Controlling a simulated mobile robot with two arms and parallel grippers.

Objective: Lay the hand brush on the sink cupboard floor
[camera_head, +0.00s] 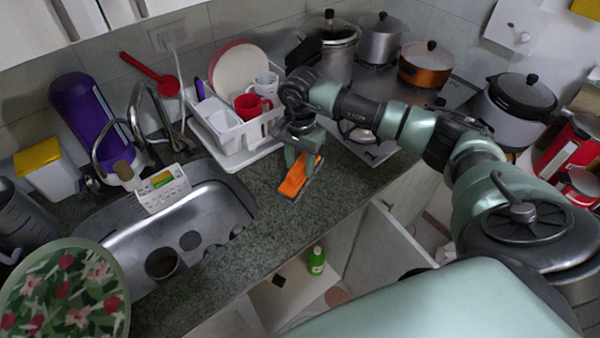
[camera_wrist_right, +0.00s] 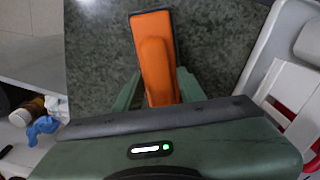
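The hand brush (camera_head: 294,180) is orange with a dark edge and is over the granite counter, right of the sink. My right gripper (camera_head: 303,160) points down at it. In the right wrist view, the brush (camera_wrist_right: 155,55) lies between the two green fingers (camera_wrist_right: 158,85), which appear to touch both its sides. I cannot tell whether the brush rests on the counter or hangs just above it. Below the counter front, the pale cupboard floor (camera_head: 300,297) shows, with a green bottle (camera_head: 316,260) standing on it. My left gripper is not in view.
The metal sink (camera_head: 215,205) is left of the brush, and a white dish rack (camera_head: 230,135) with a red mug (camera_head: 252,106) is behind it. Pots stand at the back right. A pale open door or panel (camera_head: 388,240) stands below the counter. A dark item (camera_head: 279,281) lies by the bottle.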

